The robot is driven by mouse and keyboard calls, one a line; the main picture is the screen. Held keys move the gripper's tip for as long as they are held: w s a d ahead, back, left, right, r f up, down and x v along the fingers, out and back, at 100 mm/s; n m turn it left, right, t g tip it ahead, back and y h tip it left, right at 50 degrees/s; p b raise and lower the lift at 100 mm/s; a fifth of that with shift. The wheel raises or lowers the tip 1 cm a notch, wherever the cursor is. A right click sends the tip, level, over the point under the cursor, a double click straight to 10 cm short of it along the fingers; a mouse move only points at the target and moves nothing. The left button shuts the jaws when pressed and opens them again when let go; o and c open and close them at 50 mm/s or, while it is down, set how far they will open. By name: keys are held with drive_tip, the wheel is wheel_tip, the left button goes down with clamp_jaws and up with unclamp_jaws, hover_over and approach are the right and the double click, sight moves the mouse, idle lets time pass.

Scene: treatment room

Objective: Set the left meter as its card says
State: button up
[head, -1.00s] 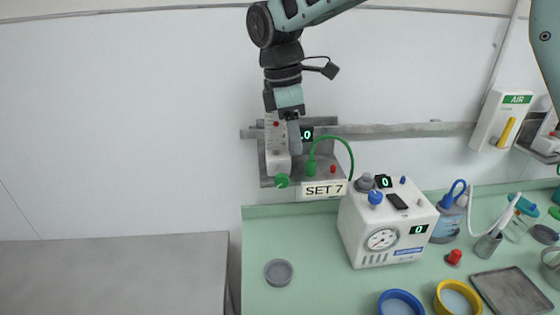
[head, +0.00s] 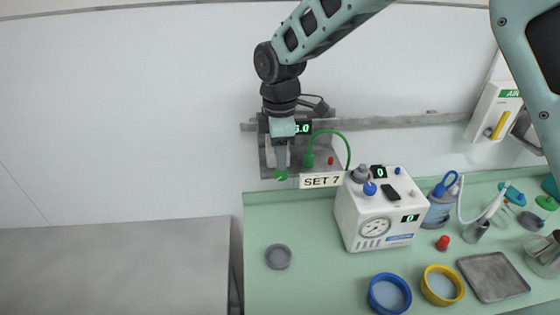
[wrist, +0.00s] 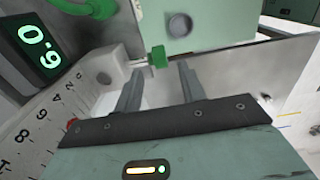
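The left meter (head: 268,155) hangs on the wall rail, largely hidden behind my gripper in the head view. Its card (head: 321,180) reads SET 7. The lit display (wrist: 38,47) appears upside down in the wrist view and seems to read 6.0. A numbered scale with a red mark (wrist: 73,124) shows beside it. The green knob (head: 282,175) is at the meter's bottom; in the wrist view the green knob (wrist: 158,57) is at the fingertips, between their lines. My gripper (wrist: 157,75) is open, with gaps visible beside the knob; it also shows in the head view (head: 282,166).
A green hose (head: 335,135) loops right of the meter. A grey wall rail (head: 400,143) runs right toward the AIR box (head: 500,112).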

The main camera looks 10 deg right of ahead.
sight(276, 173)
drive_tip(key=shift+f+p, duration=0.55)
drive_tip(key=shift+f, duration=1.7)
drive_tip(key=c, duration=0.9)
drive_tip(key=shift+o, duration=0.2)
drive_tip(key=shift+s+a+f+h, duration=0.1)
drive_tip(key=shift+a+h, duration=0.05)
drive_tip(key=shift+h, duration=0.25)
drive_tip(key=h, duration=0.2)
drive_tip(key=shift+a+f+h+p, duration=0.1)
drive_tip(key=shift+a+h+p, duration=0.2)
drive_tip(key=shift+p, duration=0.1)
drive_tip(key=shift+a+f+h, duration=0.1)
drive_tip(key=shift+f+h, duration=0.05)
drive_tip(key=shift+h, duration=0.9)
drive_tip(key=shift+a+f+h, duration=0.1)
drive_tip(key=shift+f+h, duration=0.05)
drive_tip(key=shift+h, duration=0.9)
drive_tip(key=shift+s, duration=0.1)
